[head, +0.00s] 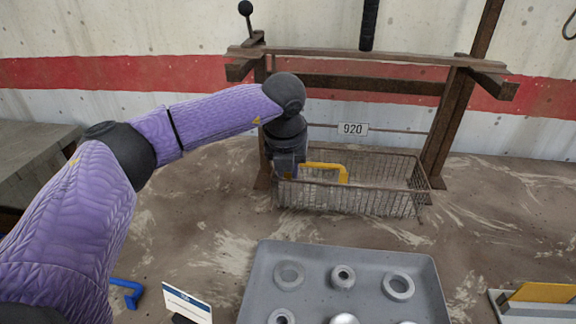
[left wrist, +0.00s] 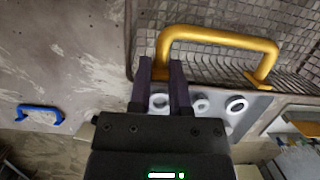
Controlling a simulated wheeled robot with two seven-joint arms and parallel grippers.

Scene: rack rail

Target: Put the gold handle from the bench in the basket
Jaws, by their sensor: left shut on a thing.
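The gold handle (head: 325,167) is a U-shaped bar. It shows at the left end of the wire basket (head: 345,208), and I cannot tell exactly how high it is against the rim. In the left wrist view the gold handle (left wrist: 215,33) has one leg between the two fingers of my left gripper (left wrist: 163,82), with basket mesh behind it. My left gripper also shows in the head view (head: 290,168), shut on the handle, its fingertips hard to make out. My right gripper is not in view.
A brown rack with crossbars (head: 370,55) stands behind the basket, with a "920" label (head: 353,129). A grey tray (head: 258,275) with several rings lies in front. A blue handle (head: 130,292) is at lower left. A yellow plate (head: 543,292) is at lower right.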

